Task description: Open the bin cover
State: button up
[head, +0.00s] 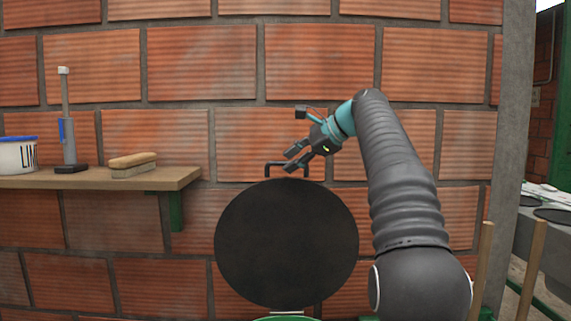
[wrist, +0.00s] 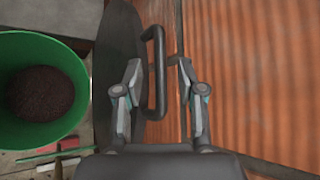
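The round black bin cover (head: 287,243) stands upright, raised from the green bin (head: 285,319), with its face toward the head camera. In the wrist view the cover (wrist: 118,55) is seen nearly edge-on, and the green bin (wrist: 75,128) is open at left with dark brown grains inside. The cover's black handle (head: 268,170) is at its top edge. My gripper (head: 290,161) is beside it. In the wrist view my open gripper (wrist: 160,75) has one finger on each side of the handle (wrist: 160,72), with visible gaps. I cannot tell whether either finger touches it.
A brick wall (head: 205,65) stands close behind the cover. A wooden shelf (head: 95,180) at left holds a brush (head: 133,165), a white tub (head: 17,156) and an upright grey tool (head: 67,120). Wooden poles (head: 533,265) stand at right.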

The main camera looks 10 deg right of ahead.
jog(key=v, duration=0.9)
jog(key=shift+r, duration=0.15)
jog(key=shift+s, duration=0.1)
jog(key=s+a+f+n+g+h, duration=0.1)
jog(key=s+a+f+n+h, duration=0.3)
jog(key=s+a+f+n, duration=0.65)
jog(key=s+f+n+h, duration=0.2)
jog(key=s+f+n, duration=0.1)
jog(key=s+f, duration=0.9)
jog(key=s+f+n+g+h, duration=0.1)
jog(key=s+f+n, duration=0.3)
jog(key=s+f, duration=0.7)
notch_tip(320, 180, down, 6)
jog(key=shift+s+r+g+h, duration=0.15)
jog(key=shift+s+g+h, duration=0.15)
jog(key=shift+s+h, duration=0.15)
